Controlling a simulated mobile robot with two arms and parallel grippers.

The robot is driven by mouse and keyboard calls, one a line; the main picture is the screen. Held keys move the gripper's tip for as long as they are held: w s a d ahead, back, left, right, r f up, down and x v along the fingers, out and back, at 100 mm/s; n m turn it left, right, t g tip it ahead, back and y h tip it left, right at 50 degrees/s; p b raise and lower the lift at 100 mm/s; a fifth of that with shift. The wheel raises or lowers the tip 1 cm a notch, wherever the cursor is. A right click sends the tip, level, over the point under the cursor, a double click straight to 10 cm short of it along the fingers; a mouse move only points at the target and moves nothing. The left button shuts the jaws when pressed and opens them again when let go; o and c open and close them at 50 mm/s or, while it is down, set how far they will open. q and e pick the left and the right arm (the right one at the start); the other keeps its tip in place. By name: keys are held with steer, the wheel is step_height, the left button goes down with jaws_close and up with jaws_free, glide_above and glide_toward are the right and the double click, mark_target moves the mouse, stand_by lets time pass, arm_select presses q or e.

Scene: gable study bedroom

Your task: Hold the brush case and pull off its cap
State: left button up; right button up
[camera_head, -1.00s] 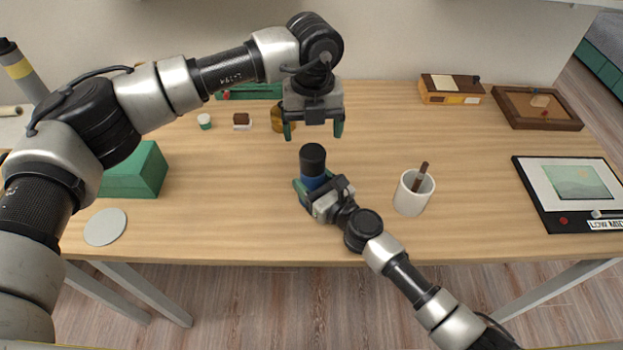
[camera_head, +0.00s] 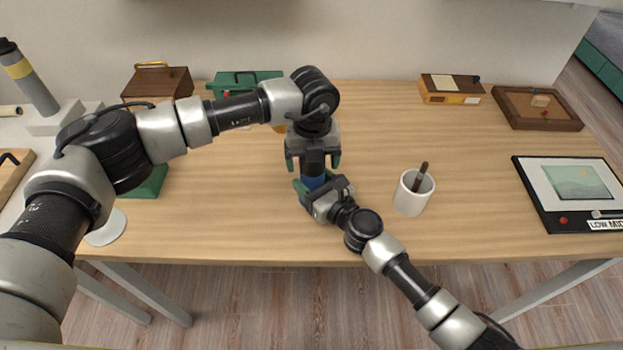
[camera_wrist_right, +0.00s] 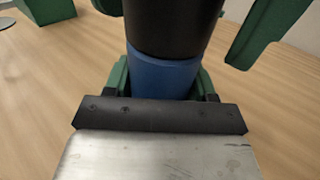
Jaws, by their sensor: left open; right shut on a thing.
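The brush case has a blue body (camera_head: 313,183) and a black cap (camera_head: 313,162), and stands upright above the table's front middle. My right gripper (camera_head: 311,193) is shut on the blue body; in the right wrist view the body (camera_wrist_right: 160,75) sits between its green fingers and the cap (camera_wrist_right: 172,25) rises above it. My left gripper (camera_head: 313,165) points down over the case, open, with a green finger on either side of the cap. In the right wrist view the right-hand finger (camera_wrist_right: 256,32) stands apart from the cap. The cap's top is hidden under the left gripper.
A white cup (camera_head: 410,195) with a brown stick stands to the right. A framed picture board (camera_head: 535,205) and a wooden tray (camera_head: 520,122) lie farther right. A green box (camera_head: 152,182) and a pale disc (camera_head: 107,230) are at left, partly behind my left arm.

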stand_by(0.8)
arm_select(q)
steer(key=c, duration=1.2)
steer(key=shift+r, duration=3.05)
steer(key=shift+r, duration=2.25)
arm_select(e)
steer(key=o, duration=1.1)
